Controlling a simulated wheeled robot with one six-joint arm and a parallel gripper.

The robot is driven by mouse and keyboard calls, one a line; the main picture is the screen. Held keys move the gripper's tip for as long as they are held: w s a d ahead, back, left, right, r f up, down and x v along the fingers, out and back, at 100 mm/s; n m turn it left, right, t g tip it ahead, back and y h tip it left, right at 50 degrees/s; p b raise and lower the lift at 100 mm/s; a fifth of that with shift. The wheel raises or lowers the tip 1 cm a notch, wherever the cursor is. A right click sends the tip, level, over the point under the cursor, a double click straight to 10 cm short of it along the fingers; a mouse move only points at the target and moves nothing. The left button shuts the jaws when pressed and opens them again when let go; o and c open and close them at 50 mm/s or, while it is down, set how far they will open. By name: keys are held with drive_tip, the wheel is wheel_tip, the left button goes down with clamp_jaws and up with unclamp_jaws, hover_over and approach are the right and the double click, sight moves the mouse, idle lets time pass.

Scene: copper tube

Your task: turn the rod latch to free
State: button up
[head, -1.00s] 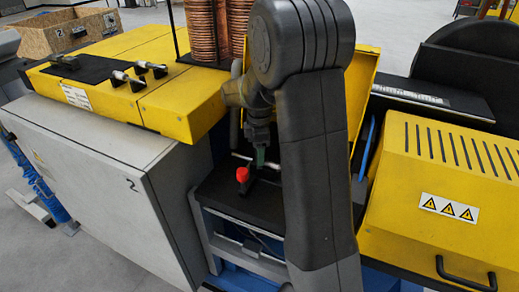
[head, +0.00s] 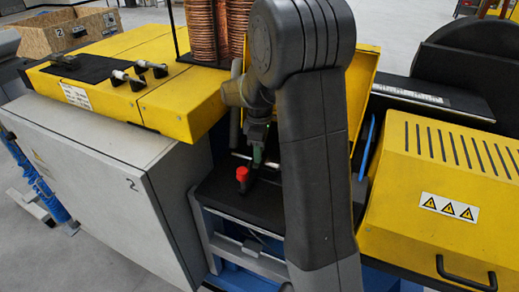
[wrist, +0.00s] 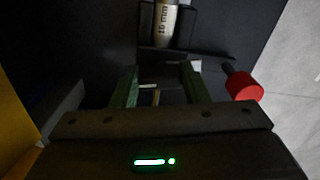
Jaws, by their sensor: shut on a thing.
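My gripper (head: 257,156) reaches down into the narrow bay between the yellow housings, with its green fingers just right of a red knob (head: 242,174). In the wrist view the two green fingers (wrist: 160,78) stand apart around a small pale rod piece (wrist: 148,87), which I take for the rod latch; the fingers are shut on it. Its exact turn is too dark to tell. The red knob (wrist: 243,86) on a short black stem is right of the fingers. A metal cylinder marked "16 mm" (wrist: 164,24) lies ahead in a dark holder.
A raised yellow cover (head: 362,85) stands behind my arm, and a slotted yellow hood (head: 440,190) is at right. A grey cabinet (head: 90,190) is at left. Copper coils (head: 203,30) stand behind. My arm hides part of the bay.

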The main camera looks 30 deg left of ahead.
drive_tip(key=shift+m, duration=1.2)
drive_tip(key=o, duration=1)
wheel_tip(320, 180, up, 8)
drive_tip(key=shift+f+b, duration=0.2)
drive_tip(key=shift+b, duration=0.2)
drive_tip(key=shift+f, duration=0.1)
